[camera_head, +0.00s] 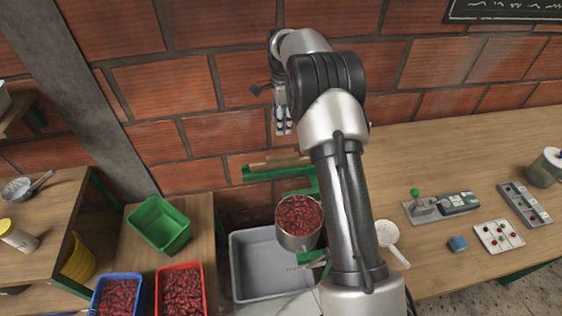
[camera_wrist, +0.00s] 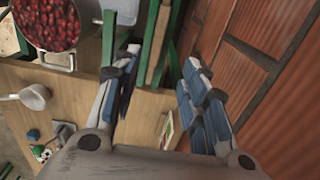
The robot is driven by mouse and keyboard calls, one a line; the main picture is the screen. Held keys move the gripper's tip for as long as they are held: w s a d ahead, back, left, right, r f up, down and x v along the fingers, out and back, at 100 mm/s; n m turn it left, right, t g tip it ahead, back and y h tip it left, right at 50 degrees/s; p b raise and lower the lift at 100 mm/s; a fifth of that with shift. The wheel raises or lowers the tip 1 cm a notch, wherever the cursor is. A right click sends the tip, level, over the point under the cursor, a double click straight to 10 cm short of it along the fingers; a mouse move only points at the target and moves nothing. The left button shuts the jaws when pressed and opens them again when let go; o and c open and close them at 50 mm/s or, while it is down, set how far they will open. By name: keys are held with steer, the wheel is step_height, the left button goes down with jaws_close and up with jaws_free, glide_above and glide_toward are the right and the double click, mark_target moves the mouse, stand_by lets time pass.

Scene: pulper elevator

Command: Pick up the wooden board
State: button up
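A narrow wooden board (camera_head: 281,161) lies along a green metal frame (camera_head: 262,174) against the brick wall. In the wrist view a slim brown strip that looks like the board (camera_wrist: 148,28) shows beside green bars (camera_wrist: 157,38), near the fingertips. My gripper (camera_head: 284,127) points down above the board, close to the wall, and is apart from it in the head view. In the wrist view its two fingers (camera_wrist: 162,60) are spread with nothing held between them. The right end of the board is partly hidden behind my arm.
A metal pot of red cherries (camera_head: 299,221) stands below the frame, above a grey tub (camera_head: 246,272). A long wooden table (camera_head: 440,165) with a white strainer (camera_head: 389,235) and small tools is at right. A green crate (camera_head: 160,224) is at left. The brick wall (camera_head: 230,135) is close behind my gripper.

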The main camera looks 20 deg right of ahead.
steer(key=b, duration=0.3)
glide_above(282, 156)
step_height(282, 156, down, 11)
steer(key=shift+w+d, duration=0.1)
steer(key=shift+w, duration=0.05)
steer(key=shift+f+b, duration=1.2)
steer(key=shift+f, duration=1.55)
steer(key=shift+r, duration=0.1)
jaws_close()
